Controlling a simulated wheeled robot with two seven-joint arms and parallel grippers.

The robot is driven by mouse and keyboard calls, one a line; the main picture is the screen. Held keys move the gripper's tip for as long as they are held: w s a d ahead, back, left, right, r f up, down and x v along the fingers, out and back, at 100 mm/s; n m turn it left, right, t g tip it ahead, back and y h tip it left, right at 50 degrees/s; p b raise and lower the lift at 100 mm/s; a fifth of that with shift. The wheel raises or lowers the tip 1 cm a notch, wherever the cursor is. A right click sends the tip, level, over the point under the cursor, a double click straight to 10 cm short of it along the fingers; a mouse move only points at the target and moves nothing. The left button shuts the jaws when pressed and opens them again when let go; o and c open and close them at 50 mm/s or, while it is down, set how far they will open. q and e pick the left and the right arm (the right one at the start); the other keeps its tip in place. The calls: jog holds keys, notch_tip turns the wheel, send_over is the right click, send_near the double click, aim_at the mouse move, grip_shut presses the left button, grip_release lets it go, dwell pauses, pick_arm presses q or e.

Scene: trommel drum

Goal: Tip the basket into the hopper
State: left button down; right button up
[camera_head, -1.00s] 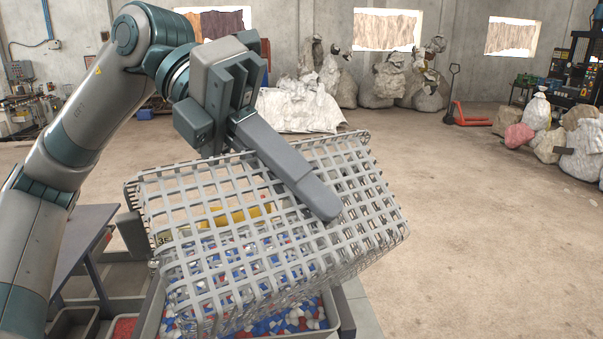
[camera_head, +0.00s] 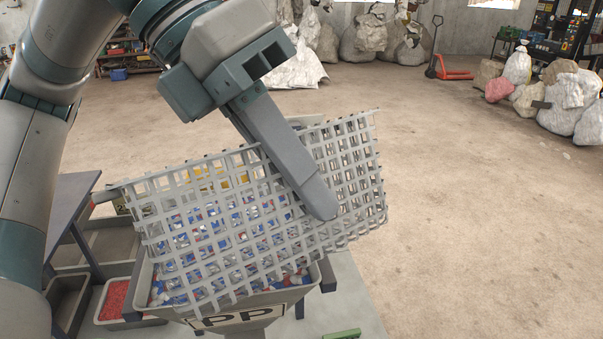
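The basket (camera_head: 232,262) is a grey lattice box, tilted over the hopper. The hopper (camera_head: 322,274) is a grey bin with a "PP" label (camera_head: 242,317) on its front. Blue, white and red pieces show through the lattice and along the hopper's near edge; I cannot tell how many are in the basket and how many in the hopper. My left gripper (camera_head: 318,203) is at the basket's upper side, with one long finger lying across the lattice. The other finger is hidden, but the basket hangs from this gripper. My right gripper is not in view.
A tray of red pieces (camera_head: 116,299) and a dark table (camera_head: 75,200) stand left of the hopper. A green object (camera_head: 342,334) lies at the bottom edge. The floor to the right is clear, with sacks (camera_head: 567,100) and a red pallet jack (camera_head: 452,73) farther back.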

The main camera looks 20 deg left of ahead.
pick_arm(q)
jog(key=shift+s+d+f+m+t+y+b, duration=0.2)
jog(key=shift+d+t+y, duration=0.15)
jog(key=shift+y, duration=0.2)
jog(key=shift+s+d+f+m+t+y+b, duration=0.1)
jog(key=shift+d+t+y+b, duration=0.1)
jog(key=shift+t+y, duration=0.3)
jog(key=shift+a+r, duration=0.1)
jog(key=shift+a, duration=0.1)
jog(key=shift+w+r+m+t+y+p, duration=0.15)
jog(key=shift+r+m+t+y+p, duration=0.2)
jog(key=shift+r+t+y, duration=0.7)
jog(key=shift+a+r+g, duration=0.25)
jog(key=shift+r+g, duration=0.05)
jog(key=shift+r, duration=0.1)
jog(key=shift+s+a+r, duration=0.15)
jog(key=shift+s+r, duration=0.1)
jog(key=shift+s, duration=0.4)
jog(key=shift+s+a+r+b, duration=0.2)
jog(key=shift+s+a+r, duration=0.25)
jog(key=shift+s, duration=0.55)
jog(key=shift+s+a+r+b, duration=0.2)
jog(key=shift+s+a+r, duration=0.25)
jog(key=shift+s, duration=0.6)
jog(key=shift+s+a+r+b, duration=0.25)
jog(key=shift+s+a, duration=0.25)
jog(key=shift+s, duration=0.5)
